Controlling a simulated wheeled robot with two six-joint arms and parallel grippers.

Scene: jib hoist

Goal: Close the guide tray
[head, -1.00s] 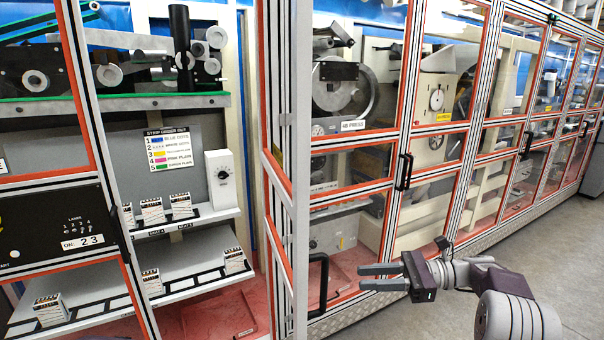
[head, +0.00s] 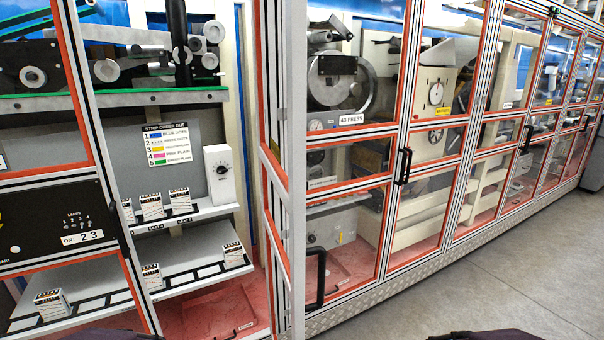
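No label that I can read names the guide tray, so I cannot tell for sure which part it is. Inside the open bay at left, a pale sloping lower tray (head: 205,282) with black strips holds several small striped boxes. It reaches further forward than the upper shelf (head: 216,211), which holds more such boxes. Below, a reddish floor panel (head: 195,312) has a small dark handle near the bottom edge. Neither of my grippers shows; only dark purple parts, probably of my arms, show at the bottom edge.
An open red-edged glazed door (head: 282,190) with a black handle (head: 317,278) stands just right of the bay. A black control panel (head: 55,222) is at left. A row of closed glazed doors runs back to the right, beside clear grey floor (head: 500,270).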

